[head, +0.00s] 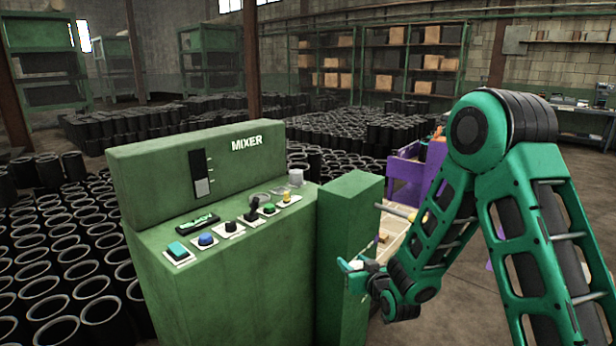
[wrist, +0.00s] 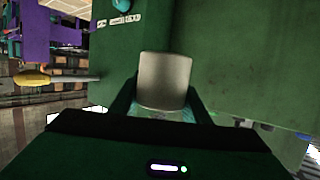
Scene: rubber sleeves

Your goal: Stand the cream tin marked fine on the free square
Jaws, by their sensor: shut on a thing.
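In the wrist view, my gripper (wrist: 162,98) is shut on a pale, greyish-cream tin (wrist: 165,78), with one dark finger on each side of it. No mark shows on the side facing the camera, so I cannot read whether it says fine. I cannot identify a free square in either view.
A purple cart (head: 405,180) stands behind my arm. Black rubber sleeves (head: 70,240) crowd the floor.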

